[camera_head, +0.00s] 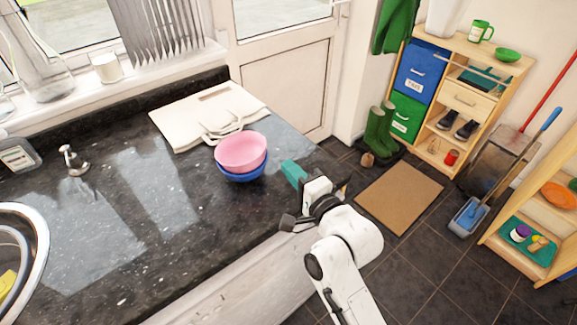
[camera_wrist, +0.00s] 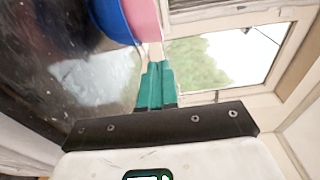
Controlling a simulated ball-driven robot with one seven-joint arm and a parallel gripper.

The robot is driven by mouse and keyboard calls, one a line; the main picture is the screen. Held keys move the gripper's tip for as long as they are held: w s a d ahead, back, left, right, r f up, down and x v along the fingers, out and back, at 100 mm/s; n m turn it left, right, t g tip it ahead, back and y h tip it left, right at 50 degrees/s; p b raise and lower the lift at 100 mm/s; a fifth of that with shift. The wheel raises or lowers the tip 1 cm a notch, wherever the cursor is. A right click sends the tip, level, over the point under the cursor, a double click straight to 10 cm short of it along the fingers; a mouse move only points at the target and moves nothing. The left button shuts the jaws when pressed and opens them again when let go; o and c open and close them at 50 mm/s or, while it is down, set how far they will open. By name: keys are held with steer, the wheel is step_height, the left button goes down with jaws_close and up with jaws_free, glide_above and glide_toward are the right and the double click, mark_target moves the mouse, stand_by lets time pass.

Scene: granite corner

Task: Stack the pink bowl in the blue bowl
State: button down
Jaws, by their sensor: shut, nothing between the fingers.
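The pink bowl (camera_head: 241,150) sits inside the blue bowl (camera_head: 243,175) on the dark granite counter in the head view. The blue bowl shows as a rim and side below the pink one. Both bowls also show at the top of the wrist view, the blue bowl (camera_wrist: 112,20) left of the pink bowl (camera_wrist: 146,18). My gripper (camera_head: 287,167) has teal fingers and is right of the bowls, apart from them, near the counter's edge. In the wrist view its fingers (camera_wrist: 155,68) are together with nothing between them.
A small metal tap-like item (camera_head: 73,160) and a round metal sink rim (camera_head: 40,235) are at the left. The counter (camera_head: 150,235) in front of the bowls is clear. A wooden shelf unit (camera_head: 480,55) stands at the right.

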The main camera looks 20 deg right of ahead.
steer(key=b+v, duration=0.1)
steer(key=v, duration=0.7)
steer(key=shift+s, duration=0.1)
steer(key=s+d+f+n+g+h, duration=0.2)
steer(key=s+d+f+n+g, duration=0.2)
steer(key=s+f+n+g, duration=0.65)
steer(key=s+d+f+n+g+h, duration=0.1)
steer(key=s+d+f+n+g, duration=0.1)
steer(key=s, duration=0.6)
steer(key=s+d+f+n+g+h, duration=0.1)
steer(key=s+f+g, duration=0.3)
steer(key=s, duration=0.5)
step_height(320, 180, down, 3)
steer(key=shift+d+r+n, duration=0.1)
steer(key=shift+d+n, duration=0.65)
steer(key=shift+d, duration=0.15)
steer(key=c, duration=1.8)
jaws_free()
